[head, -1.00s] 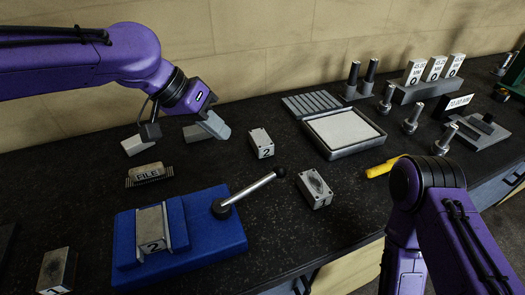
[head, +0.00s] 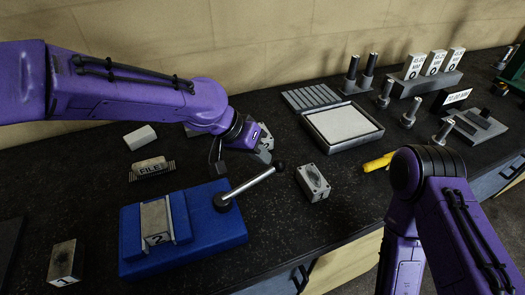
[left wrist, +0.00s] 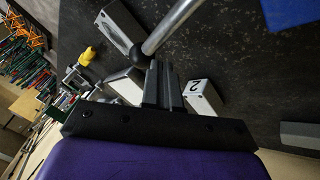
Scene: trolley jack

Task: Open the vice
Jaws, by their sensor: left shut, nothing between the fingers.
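The blue vice (head: 220,232) stands on the bench at the lower left, with a metal block marked 2 (head: 157,218) between its jaws. Its silver lever (head: 252,186) slants up to the right from a dark pivot to a black end knob (head: 279,167). My left gripper (head: 266,157) is just behind the knob end of the lever, shut and empty. In the left wrist view its fingers (left wrist: 162,82) are close together, beside the knob (left wrist: 139,55); I cannot tell if they touch it. My right gripper is out of view; only the right arm shows.
A second block marked 2 (left wrist: 203,98) lies close to my left fingers. Another block (head: 313,182) sits right of the lever. A tray (head: 342,126) is farther back.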

